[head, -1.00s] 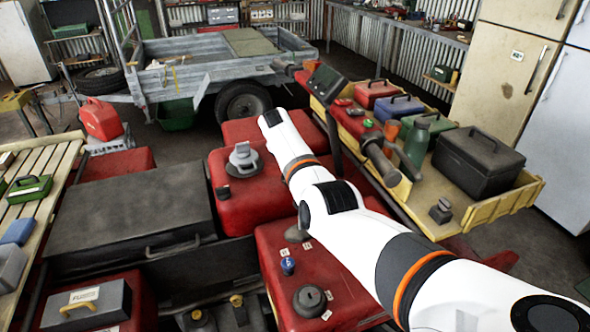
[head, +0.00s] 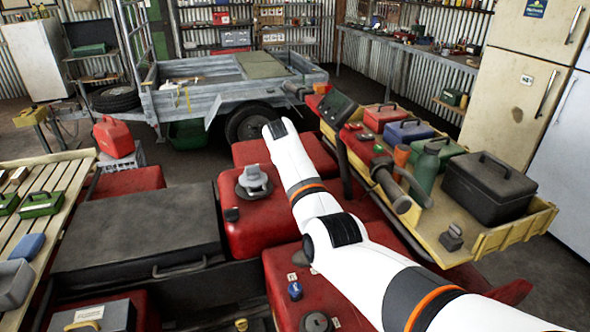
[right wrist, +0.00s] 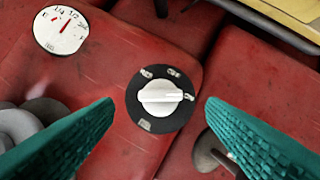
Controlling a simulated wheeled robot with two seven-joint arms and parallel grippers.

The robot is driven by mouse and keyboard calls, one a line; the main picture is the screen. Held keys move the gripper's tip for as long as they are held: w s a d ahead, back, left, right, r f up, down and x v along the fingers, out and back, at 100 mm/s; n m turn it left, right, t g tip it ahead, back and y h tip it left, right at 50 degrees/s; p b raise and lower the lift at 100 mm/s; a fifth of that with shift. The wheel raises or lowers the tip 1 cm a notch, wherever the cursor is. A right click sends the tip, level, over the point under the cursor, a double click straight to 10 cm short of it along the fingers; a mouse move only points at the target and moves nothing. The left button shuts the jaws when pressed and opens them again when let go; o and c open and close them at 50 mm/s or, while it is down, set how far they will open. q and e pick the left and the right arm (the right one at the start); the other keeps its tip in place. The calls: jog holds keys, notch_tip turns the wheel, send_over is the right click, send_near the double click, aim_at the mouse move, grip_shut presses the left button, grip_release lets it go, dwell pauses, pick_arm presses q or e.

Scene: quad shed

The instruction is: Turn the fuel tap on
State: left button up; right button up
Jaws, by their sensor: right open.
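In the right wrist view, the fuel tap is a white knob (right wrist: 160,97) on a round black plate with several small labels, set in red bodywork. The knob's ridge lies about level, its end toward the right-hand label; the lettering is too small to read. My right gripper (right wrist: 160,102) is open, its teal fingers on either side of the knob, with clear gaps and no visible contact. In the head view my white right arm reaches over the red quad (head: 240,222); the gripper and tap cannot be made out there. My left gripper is not in view.
A fuel gauge (right wrist: 61,30) sits upper left of the tap. In the head view, a grey cap (head: 254,182) and blue knob (head: 295,291) stand on the bodywork. A handlebar grip (head: 388,183) and a yellow tray (head: 485,242) with boxes lie right of my arm.

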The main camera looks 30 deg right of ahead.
jog(key=v, duration=0.7)
jog(key=shift+r+b, duration=0.15)
jog(key=shift+b, duration=0.3)
jog(key=shift+a, duration=0.1)
